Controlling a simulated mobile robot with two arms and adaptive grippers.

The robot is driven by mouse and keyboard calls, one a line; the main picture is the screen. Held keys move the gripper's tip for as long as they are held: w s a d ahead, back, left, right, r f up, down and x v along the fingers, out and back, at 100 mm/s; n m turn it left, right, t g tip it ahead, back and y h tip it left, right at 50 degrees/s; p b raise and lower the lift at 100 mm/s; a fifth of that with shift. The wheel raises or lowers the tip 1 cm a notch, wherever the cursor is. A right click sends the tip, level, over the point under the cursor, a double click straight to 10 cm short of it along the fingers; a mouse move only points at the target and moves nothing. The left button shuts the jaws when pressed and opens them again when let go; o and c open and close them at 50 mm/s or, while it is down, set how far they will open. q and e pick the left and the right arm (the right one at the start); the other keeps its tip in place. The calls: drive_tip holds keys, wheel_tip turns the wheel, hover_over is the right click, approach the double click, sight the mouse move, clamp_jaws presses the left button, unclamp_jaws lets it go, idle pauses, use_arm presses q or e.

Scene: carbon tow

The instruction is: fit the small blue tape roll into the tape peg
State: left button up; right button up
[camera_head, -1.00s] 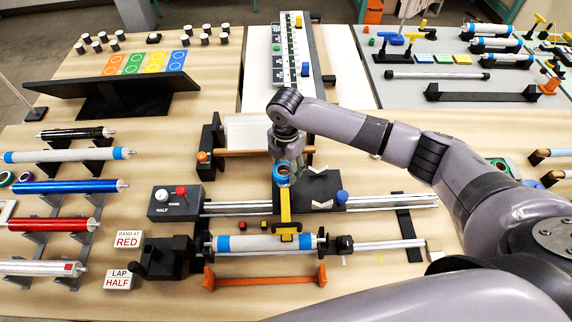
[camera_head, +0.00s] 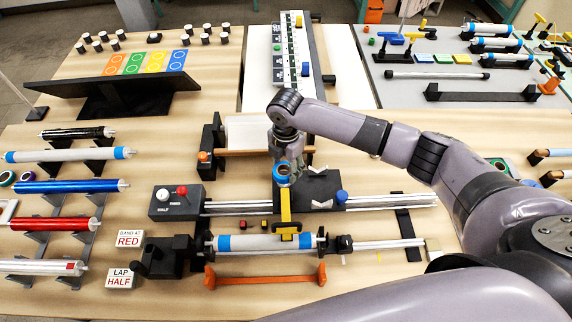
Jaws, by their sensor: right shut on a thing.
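The small blue tape roll (camera_head: 283,170) is a blue ring with a pale centre, at the middle of the head view. My right gripper (camera_head: 283,158) reaches down from above and is shut on the roll. The roll is at the top of a yellow upright part (camera_head: 285,208) on the black carriage (camera_head: 313,190). The tape peg itself is hidden behind the roll and gripper, so I cannot tell whether the roll is around it or only in front of it. My left gripper is not in view.
A white tube with blue bands (camera_head: 265,243) lies in the winder below the carriage. Metal rails (camera_head: 385,202) run left and right. A black control box (camera_head: 176,202) stands at left. Several coloured rolls (camera_head: 65,187) lie on racks farther left. An orange bar (camera_head: 265,281) lies in front.

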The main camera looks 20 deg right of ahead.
drive_tip(key=shift+p, duration=0.55)
idle(0.5)
drive_tip(key=shift+f+b, duration=0.8)
drive_tip(key=shift+f, duration=0.8)
drive_tip(key=o, duration=1.1)
drive_tip(key=shift+o, duration=0.2)
drive_tip(key=shift+r, duration=0.1)
wheel_tip(320, 180, up, 12)
